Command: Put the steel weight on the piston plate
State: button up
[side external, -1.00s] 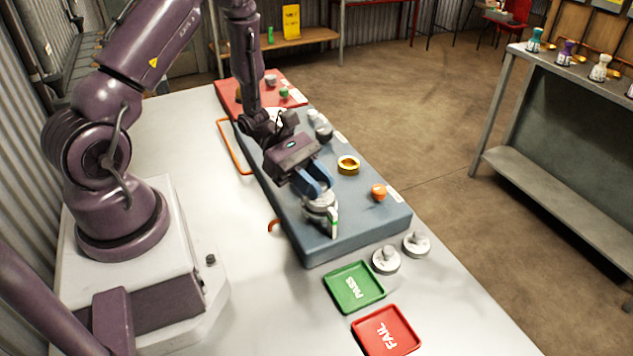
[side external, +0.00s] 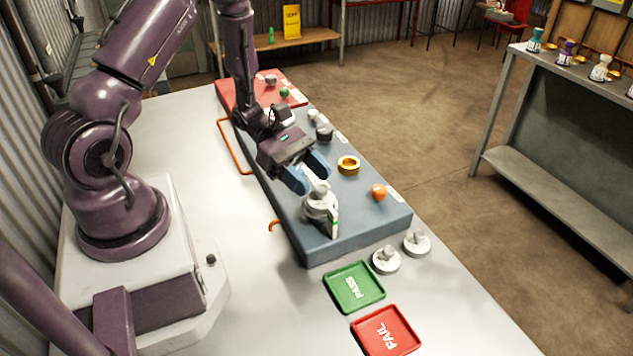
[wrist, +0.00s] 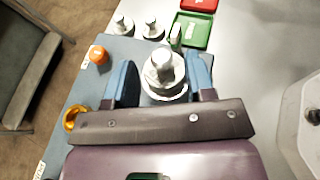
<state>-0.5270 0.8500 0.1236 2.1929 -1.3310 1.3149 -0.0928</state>
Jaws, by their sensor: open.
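A steel weight with a round knob (side external: 320,197) stands upright at the near end of the blue-grey bench block, on what looks like the piston plate, which it mostly covers. In the wrist view the weight (wrist: 163,68) shows between the two blue fingers, with a pale disc rim under it. My gripper (side external: 309,174) is open, just behind and above the weight, with its fingers apart from the knob. An upright strip with a green mark (side external: 334,222) stands beside the weight. Two more steel weights (side external: 386,260) (side external: 416,243) stand on the table by the block.
A green PASS tray (side external: 354,286) and a red FAIL tray (side external: 387,330) lie in front. A brass ring (side external: 348,165) and an orange knob (side external: 379,192) sit on the block (side external: 370,228). An orange pipe (side external: 232,150) runs along its left side.

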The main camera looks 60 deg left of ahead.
jog(key=v, duration=0.9)
jog(key=s+d+r+m+y, duration=0.3)
jog(key=d+r+m+y, duration=0.2)
jog(key=r+m, duration=0.5)
jog(key=s+d+r+m+y, duration=0.4)
jog(key=d+r+m+y, duration=0.2)
jog(key=r+m, duration=0.4)
jog(key=m+y, duration=0.1)
jog(key=m, duration=0.1)
jog(key=shift+s+r+m+y, duration=0.15)
jog(key=shift+r+m+y, duration=0.15)
jog(key=shift+r+y, duration=0.1)
dwell(0.4)
